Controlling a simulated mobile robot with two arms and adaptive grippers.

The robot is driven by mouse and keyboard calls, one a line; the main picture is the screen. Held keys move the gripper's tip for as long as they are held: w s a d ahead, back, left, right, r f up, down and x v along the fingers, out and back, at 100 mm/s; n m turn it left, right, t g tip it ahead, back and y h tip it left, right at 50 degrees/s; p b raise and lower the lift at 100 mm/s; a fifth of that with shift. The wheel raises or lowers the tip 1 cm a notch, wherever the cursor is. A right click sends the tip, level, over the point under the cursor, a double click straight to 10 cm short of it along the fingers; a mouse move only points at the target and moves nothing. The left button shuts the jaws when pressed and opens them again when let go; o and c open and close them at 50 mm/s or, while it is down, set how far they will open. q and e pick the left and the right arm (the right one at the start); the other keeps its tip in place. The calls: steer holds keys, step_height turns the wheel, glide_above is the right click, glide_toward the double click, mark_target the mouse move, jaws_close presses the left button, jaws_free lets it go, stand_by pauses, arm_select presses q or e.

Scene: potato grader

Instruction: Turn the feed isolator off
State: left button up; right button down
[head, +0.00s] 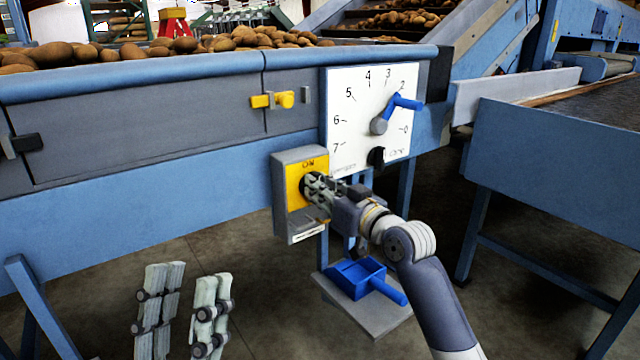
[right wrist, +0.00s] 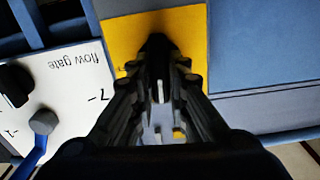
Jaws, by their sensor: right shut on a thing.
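The feed isolator is a grey box (head: 283,190) with a yellow face (head: 293,172) marked "ON", on the front of the blue machine below the dial plate. Its dark knob (right wrist: 158,48) shows between my right fingers in the right wrist view, against the yellow plate (right wrist: 190,28). My right gripper (head: 312,186) reaches in from the right and is shut on this knob, hiding most of it in the head view. My left gripper (head: 184,312) is at the lower left of the head view, its fingers wide apart and empty, away from the machine.
A white flow gate plate (head: 350,100) with numbers and a blue lever (head: 405,102) sits just above the isolator. A blue scoop (head: 362,280) lies on a small grey shelf (head: 375,318) below. Potatoes (head: 245,40) lie on top of the machine. Yellow latch (head: 285,99) is left of the plate.

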arm_select(q)
steer(key=w+f+g+y+p, duration=0.3)
steer(key=w+f+g, duration=0.3)
steer(key=w+f, duration=0.25)
step_height(320, 180, down, 11)
steer(key=g+y+p, duration=0.1)
steer(key=g+p, duration=0.1)
steer(key=g, duration=0.5)
steer(key=s+a+f+g+y+p, duration=0.2)
steer(key=s+a+f+g, duration=0.2)
steer(key=s+f+g, duration=0.4)
steer(key=s+a+f+n+g+y+p, duration=0.1)
steer(key=s+a+f+g+y+p, duration=0.2)
steer(key=s, duration=0.7)
step_height(320, 180, down, 15)
steer(key=w+g+h+p, duration=0.1)
steer(key=p, duration=0.4)
steer(key=shift+d+f, duration=0.15)
steer(key=shift+d, duration=0.05)
arm_select(e)
steer(key=shift+w+d+f+m, duration=0.1)
steer(key=shift+m, duration=2.75)
steer(key=shift+w+d+f+m, duration=0.1)
steer(key=shift+f+m, duration=0.05)
steer(key=shift+m, duration=2.75)
steer(key=shift+d+f+m, duration=0.1)
steer(key=shift+m, duration=2.75)
